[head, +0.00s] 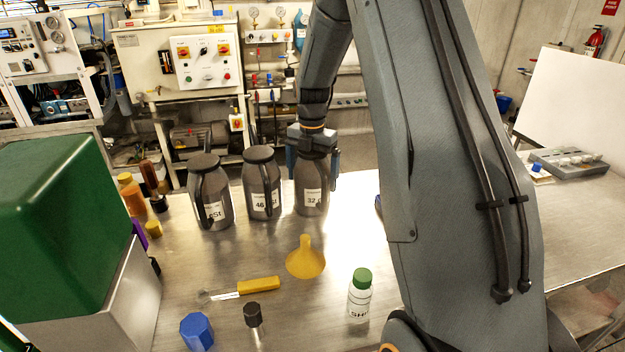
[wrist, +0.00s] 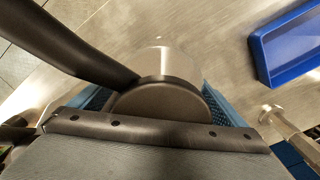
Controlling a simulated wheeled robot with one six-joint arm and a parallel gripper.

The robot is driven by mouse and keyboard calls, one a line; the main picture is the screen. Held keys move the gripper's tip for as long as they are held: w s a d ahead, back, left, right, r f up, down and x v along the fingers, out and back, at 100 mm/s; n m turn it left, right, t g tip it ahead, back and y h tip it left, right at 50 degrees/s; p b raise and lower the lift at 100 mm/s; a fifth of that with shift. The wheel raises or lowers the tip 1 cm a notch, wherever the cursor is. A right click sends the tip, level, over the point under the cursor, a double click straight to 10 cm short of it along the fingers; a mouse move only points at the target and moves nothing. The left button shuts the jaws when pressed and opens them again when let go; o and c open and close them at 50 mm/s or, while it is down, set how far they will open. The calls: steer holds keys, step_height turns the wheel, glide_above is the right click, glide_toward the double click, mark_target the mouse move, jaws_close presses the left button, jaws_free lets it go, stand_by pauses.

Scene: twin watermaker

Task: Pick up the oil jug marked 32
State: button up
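The oil jug marked 32 (head: 311,198) is dark grey with a white label and stands upright on the metal table, rightmost of three similar jugs. My gripper (head: 313,163) points down over its top, with one blue finger on each side of it. In the wrist view, the jug's round lid (wrist: 160,103) lies between the textured blue fingers (wrist: 158,103). Its dark handle runs to the upper left. Any gap between fingers and jug is too small to judge, so I cannot tell whether they grip it.
The jug marked 46 (head: 262,185) stands close on the left, with another jug (head: 210,190) beyond it. A yellow funnel (head: 305,260), a green-capped bottle (head: 360,297) and a yellow-handled tool (head: 258,286) lie nearer. A blue tray (wrist: 288,45) shows in the wrist view.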

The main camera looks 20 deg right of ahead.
steer(key=c, duration=1.8)
steer(key=shift+r, duration=0.1)
steer(key=shift+w, duration=0.1)
